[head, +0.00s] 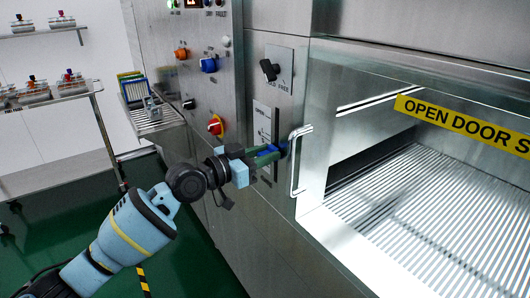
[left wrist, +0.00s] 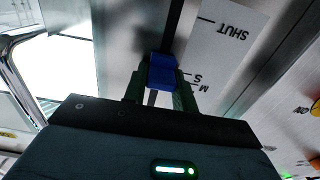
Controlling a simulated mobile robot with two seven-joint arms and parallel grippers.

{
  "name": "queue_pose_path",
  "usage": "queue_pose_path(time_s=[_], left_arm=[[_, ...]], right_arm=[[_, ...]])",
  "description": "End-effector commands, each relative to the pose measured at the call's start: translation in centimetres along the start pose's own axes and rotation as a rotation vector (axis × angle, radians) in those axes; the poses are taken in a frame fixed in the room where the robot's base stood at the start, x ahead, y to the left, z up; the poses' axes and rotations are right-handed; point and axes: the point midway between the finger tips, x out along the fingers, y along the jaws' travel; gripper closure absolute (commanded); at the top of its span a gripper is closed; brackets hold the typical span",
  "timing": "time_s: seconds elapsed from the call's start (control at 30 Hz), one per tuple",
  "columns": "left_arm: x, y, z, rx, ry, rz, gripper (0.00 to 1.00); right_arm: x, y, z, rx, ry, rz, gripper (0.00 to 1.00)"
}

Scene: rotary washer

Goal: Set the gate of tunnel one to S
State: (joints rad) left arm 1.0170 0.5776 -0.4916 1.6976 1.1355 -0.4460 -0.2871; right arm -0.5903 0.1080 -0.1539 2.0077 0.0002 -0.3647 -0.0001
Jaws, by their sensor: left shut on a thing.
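My left gripper (head: 277,152) reaches in from the left to the steel front panel. Its green fingers are shut on a blue slider handle (left wrist: 162,72), which also shows at the fingertips in the head view (head: 284,147). The handle sits in a dark vertical slot (left wrist: 175,22) beside a pale label plate (left wrist: 228,40) with SHUT, S and M, upside down in the left wrist view. The handle is at the S and M end, away from SHUT. I cannot tell exactly which mark it lines up with. My right gripper is not in view.
A metal door handle (head: 295,165) stands just right of my left gripper, beside the open chamber (head: 420,200) with a ribbed floor. A black knob (head: 269,70) is above. Red (head: 215,126) and blue (head: 208,65) knobs are on the panel left. A rack tray (head: 155,122) juts out.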

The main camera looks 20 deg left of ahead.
Motion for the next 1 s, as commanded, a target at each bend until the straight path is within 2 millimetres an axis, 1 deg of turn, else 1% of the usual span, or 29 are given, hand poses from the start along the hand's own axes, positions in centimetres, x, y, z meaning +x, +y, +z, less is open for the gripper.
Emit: queue_pose_path(time_s=[0.03,0.2,0.47,0.57,0.67,0.9,1.0], left_arm=[[0.0,0.0,-0.7,0.002,0.015,-0.001,0.71],[0.0,0.0,-0.6,0.001,0.013,-0.001,0.51],[-0.1,0.0,-0.5,0.001,0.01,-0.001,0.51],[-0.6,-0.1,-0.4,0.001,0.01,-0.002,0.51],[-1.8,-0.1,-0.2,0.001,0.008,-0.002,0.51],[-5.5,0.0,-0.2,0.002,0.007,-0.001,0.51],[-6.7,-0.1,-0.2,0.001,0.009,-0.002,0.51]], right_arm=[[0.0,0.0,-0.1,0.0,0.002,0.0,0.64],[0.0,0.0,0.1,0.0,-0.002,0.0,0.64],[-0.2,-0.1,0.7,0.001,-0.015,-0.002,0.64],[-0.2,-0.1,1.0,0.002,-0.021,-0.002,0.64],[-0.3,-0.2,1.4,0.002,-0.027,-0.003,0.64],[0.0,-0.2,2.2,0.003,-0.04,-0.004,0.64],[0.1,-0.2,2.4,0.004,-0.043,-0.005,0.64]])
